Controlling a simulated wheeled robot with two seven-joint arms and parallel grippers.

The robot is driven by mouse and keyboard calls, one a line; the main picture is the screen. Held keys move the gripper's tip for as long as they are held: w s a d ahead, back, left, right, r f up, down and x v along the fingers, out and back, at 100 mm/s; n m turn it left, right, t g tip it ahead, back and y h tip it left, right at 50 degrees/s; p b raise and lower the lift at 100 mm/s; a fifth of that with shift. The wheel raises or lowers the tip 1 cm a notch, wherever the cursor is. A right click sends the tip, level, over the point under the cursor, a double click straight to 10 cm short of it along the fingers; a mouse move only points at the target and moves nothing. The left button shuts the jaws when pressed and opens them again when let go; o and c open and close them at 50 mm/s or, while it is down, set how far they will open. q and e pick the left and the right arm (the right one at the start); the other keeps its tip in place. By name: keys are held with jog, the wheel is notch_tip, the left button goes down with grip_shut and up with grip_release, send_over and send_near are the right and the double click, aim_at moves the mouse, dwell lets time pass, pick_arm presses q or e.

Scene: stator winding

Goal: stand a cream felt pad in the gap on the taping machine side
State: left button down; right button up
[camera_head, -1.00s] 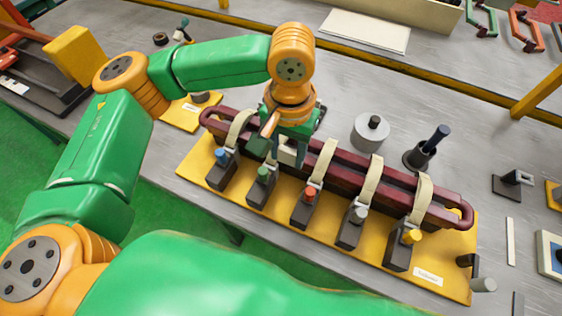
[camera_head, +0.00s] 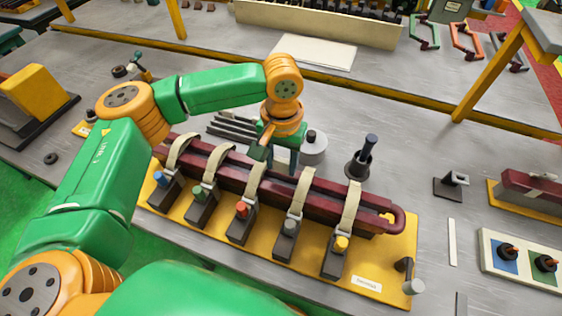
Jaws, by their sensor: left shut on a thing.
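A long maroon coil (camera_head: 225,177) with two parallel bars and a gap between them lies on the yellow base plate (camera_head: 385,270). Several cream straps (camera_head: 350,208) cross it, each at a dark clamp block with a coloured knob. My left gripper (camera_head: 283,165) points down over the far side of the coil, between the third and fourth straps from the left. It is shut on a cream felt pad, which its fingers mostly hide now. I cannot tell whether the pad touches the coil. My right gripper is out of view.
A grey cylinder (camera_head: 314,150) stands close behind my left gripper. A dark holder with a blue-black handle (camera_head: 362,157) is to its right. Thin dark bars (camera_head: 232,128) lie behind the coil. A white tray with blue and green squares (camera_head: 488,253) is at the right.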

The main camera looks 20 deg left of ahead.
aim_at(280, 172)
pick_arm(q)
jog(key=shift+d+f+b, duration=0.1)
jog(key=shift+f+b, duration=0.25)
jog(key=shift+f, duration=0.25)
jog(key=f+b, duration=0.2)
jog(key=shift+a+b, duration=0.25)
jog(key=shift+b, duration=0.15)
jog(key=shift+d+f, duration=0.1)
jog(key=shift+f, duration=1.1)
jog(key=shift+c, duration=1.4)
grip_release()
notch_tip(280, 172, up, 7)
jog(key=shift+s+r+b, duration=0.1)
jog(key=shift+b, duration=0.5)
